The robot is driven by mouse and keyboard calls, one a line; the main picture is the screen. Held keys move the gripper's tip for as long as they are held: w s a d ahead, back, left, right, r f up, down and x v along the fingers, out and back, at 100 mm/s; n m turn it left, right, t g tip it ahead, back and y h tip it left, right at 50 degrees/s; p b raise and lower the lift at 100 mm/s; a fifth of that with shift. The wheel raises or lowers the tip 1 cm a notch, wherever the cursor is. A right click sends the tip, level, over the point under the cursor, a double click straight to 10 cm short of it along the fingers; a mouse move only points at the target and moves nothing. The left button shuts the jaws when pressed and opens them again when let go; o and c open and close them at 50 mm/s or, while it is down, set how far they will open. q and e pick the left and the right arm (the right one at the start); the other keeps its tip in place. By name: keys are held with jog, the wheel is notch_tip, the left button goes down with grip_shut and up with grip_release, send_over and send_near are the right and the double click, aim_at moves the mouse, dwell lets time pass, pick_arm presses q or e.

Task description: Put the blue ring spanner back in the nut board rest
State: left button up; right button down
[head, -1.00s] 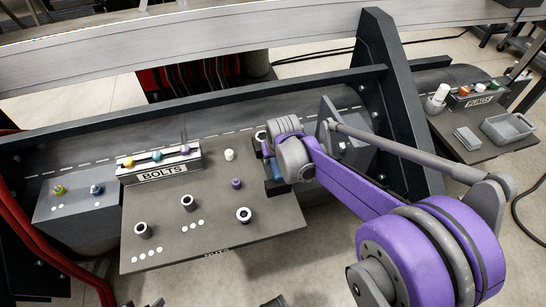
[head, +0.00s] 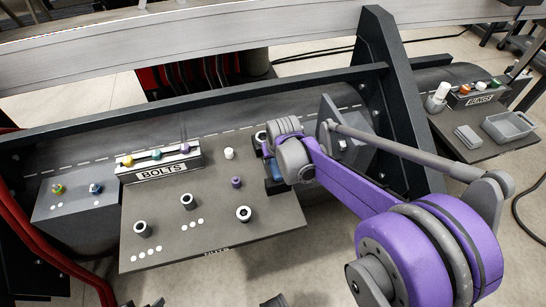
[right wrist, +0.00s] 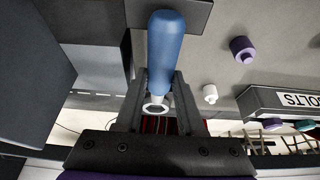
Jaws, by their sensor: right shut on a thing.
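The blue ring spanner (right wrist: 166,48) has a blue handle and a pale ring end. My right gripper (right wrist: 160,100) is shut on it near the ring end, with a finger on each side. In the head view the blue handle (head: 277,171) shows just below my right gripper (head: 272,153), at the right edge of the nut board (head: 190,235). A dark rest (head: 275,188) lies there under the handle, partly hidden by the gripper. It also shows as a dark piece in the right wrist view (right wrist: 192,14). I cannot tell whether the spanner touches it. My left gripper does not show.
A dark slanted frame (head: 395,110) rises right of my gripper. The BUNGS table (head: 470,150) is farther right.

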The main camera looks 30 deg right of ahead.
jog(key=shift+f, duration=0.4)
jog(key=shift+c, duration=2.2)
grip_release()
jog(key=shift+r, duration=0.1)
jog(key=p+v, duration=0.2)
jog(key=v, duration=0.8)
jog(key=shift+s+r, duration=0.2)
jog(key=shift+r, duration=0.15)
jog(key=s+a+r+n+p, duration=0.1)
jog(key=s+a+p, duration=0.3)
jog(key=s, duration=0.4)
jog(key=s+a+r+n+t+y+p, duration=0.1)
jog(key=s+a+r+p, duration=0.2)
jog(key=s, duration=0.6)
jog(key=a+p, duration=0.2)
jog(key=shift+a+n+p, duration=0.2)
jog(key=shift+n+p, duration=0.2)
